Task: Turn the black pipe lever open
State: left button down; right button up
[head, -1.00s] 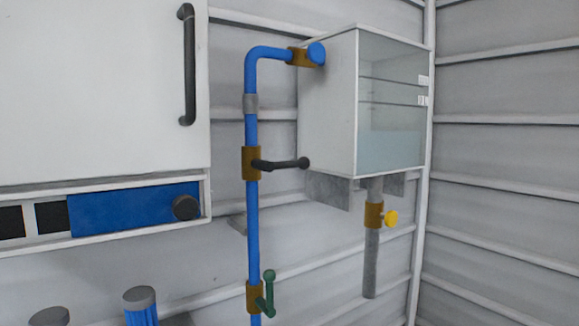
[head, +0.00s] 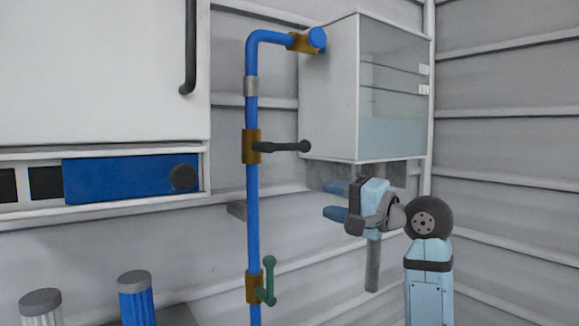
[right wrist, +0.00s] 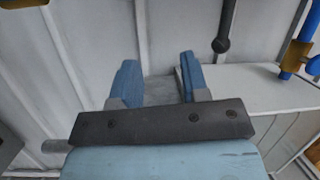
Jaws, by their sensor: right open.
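The black pipe lever (head: 283,147) sticks out horizontally to the right from a brass valve (head: 251,147) on the vertical blue pipe (head: 253,215). Its knobbed end shows near the top of the right wrist view (right wrist: 223,40). My right gripper (head: 335,200) is open and empty, below and to the right of the lever's knob, in front of the area under the hopper. Its two blue fingers (right wrist: 158,78) are apart in the right wrist view, with the lever beyond them and not touching. My left gripper is in neither view.
The clear-fronted hopper (head: 328,95) is on the wall just right of the lever. A green lever (head: 270,280) is lower on the blue pipe. A white cabinet (head: 100,75) stands left.

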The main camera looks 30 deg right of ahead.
jog(key=y, duration=0.1)
send_near(293, 147)
jog(key=s+d+f, duration=0.1)
jog(key=s+f, duration=0.1)
jog(key=s, duration=0.1)
jog(key=shift+y, duration=0.4)
jog(key=x, duration=0.4)
jog(key=p+x, duration=0.1)
jog(key=x, duration=0.3)
jog(key=r+p+x, duration=0.1)
jog(key=x, duration=0.3)
jog(key=shift+w+d+r, duration=0.15)
jog(key=shift+w+d, duration=0.15)
jog(key=shift+w, duration=0.1)
jog(key=shift+w+a+t+p, duration=0.3)
jog(key=shift+w+a, duration=0.05)
jog(key=shift+w, duration=0.35)
jog(key=shift+c, duration=0.2)
grip_shut()
